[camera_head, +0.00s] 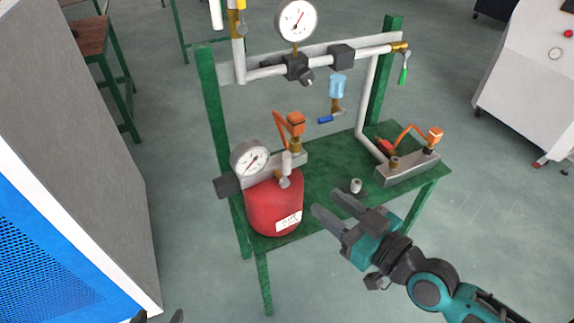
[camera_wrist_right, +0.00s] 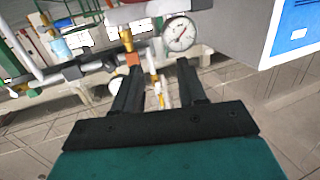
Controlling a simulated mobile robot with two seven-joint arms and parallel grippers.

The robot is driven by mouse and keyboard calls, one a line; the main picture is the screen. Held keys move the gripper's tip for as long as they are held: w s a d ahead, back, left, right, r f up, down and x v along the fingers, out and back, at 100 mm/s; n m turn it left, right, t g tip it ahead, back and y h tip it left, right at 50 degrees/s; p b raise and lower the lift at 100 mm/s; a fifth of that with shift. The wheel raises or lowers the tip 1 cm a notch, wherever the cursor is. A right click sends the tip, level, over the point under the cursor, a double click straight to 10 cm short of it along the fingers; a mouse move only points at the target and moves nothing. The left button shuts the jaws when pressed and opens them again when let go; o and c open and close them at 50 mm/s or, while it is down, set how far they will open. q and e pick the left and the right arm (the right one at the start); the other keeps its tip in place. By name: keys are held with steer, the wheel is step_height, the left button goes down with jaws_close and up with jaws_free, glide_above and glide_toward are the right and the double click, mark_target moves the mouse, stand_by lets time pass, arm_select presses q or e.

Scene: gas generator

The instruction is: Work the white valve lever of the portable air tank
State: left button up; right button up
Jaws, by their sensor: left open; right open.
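The red air tank (camera_head: 275,208) stands on the green stand's shelf, with a round gauge (camera_head: 250,158) at its top left. A small white valve lever (camera_head: 287,162) sits on the fittings above the tank. My right gripper (camera_head: 324,201) is open and empty, just right of the tank and apart from the lever. In the right wrist view, the right gripper (camera_wrist_right: 160,77) frames a pale, yellowish fitting beyond its fingers; whether this is the lever is unclear. Only the dark tips of my left gripper (camera_head: 159,317) show at the bottom edge, open and empty.
The green stand (camera_head: 212,110) carries white pipes and an upper gauge (camera_head: 297,20). A small grey fitting (camera_head: 356,186) and a metal block with an orange-handled valve (camera_head: 407,168) are on the shelf. A grey-and-blue cabinet (camera_head: 85,150) is at left. Floor in front is clear.

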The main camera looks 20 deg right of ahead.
mark_target(290, 162)
steer(key=shift+t+y, duration=0.3)
steer(key=x, duration=0.4)
steer(key=r+p+x, duration=0.1)
steer(key=x, duration=0.3)
steer(key=r+x, duration=0.1)
steer(key=x, duration=0.4)
steer(key=shift+w+d, duration=0.2)
steer(key=shift+c, duration=0.3)
jaws_close()
